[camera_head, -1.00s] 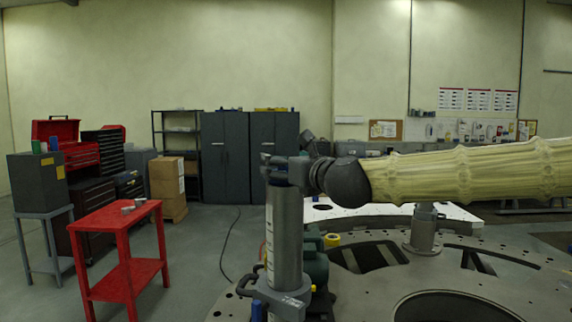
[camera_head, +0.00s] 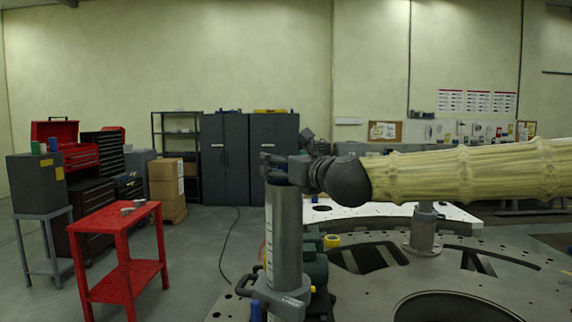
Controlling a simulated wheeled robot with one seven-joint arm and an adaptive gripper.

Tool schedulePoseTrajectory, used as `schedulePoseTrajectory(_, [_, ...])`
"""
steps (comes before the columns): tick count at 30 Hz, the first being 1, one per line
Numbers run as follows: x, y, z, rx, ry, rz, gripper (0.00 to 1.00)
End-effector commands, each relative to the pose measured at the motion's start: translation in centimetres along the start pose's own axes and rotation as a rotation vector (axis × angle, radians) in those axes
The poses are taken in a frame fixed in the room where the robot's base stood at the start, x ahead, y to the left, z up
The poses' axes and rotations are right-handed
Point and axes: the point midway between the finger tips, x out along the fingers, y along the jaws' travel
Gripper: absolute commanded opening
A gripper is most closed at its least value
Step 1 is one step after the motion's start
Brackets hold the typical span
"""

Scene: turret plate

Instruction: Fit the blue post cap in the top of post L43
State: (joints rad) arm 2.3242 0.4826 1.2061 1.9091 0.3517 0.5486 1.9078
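A tall grey post (camera_head: 284,235) stands upright in a clamp-like collar at the left edge of the turret plate (camera_head: 375,290). A pale label strip runs down its side; I cannot read a post number. My gripper (camera_head: 277,170) reaches in level from the right, with its fingers right at the top of this post. A small dark blue patch (camera_head: 280,182) shows under the fingers at the post's mouth, likely the blue post cap. The fingers hide most of it, so I cannot tell whether it is gripped or how deep it sits. The finger opening is not clear.
A shorter grey post (camera_head: 422,232) stands on the plate to the right. A green machine (camera_head: 314,268) and a yellow ring (camera_head: 332,241) are close behind the tall post. A blue object (camera_head: 256,311) is low beside its collar. A red table (camera_head: 117,225) stands left, across open floor.

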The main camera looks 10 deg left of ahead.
Motion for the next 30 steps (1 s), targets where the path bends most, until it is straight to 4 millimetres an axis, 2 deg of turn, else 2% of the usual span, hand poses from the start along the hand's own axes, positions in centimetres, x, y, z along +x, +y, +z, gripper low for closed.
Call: schedulePoseTrajectory(30, [-0.07,0.04,-0.58,0.0,-0.001,0.0,0.5])
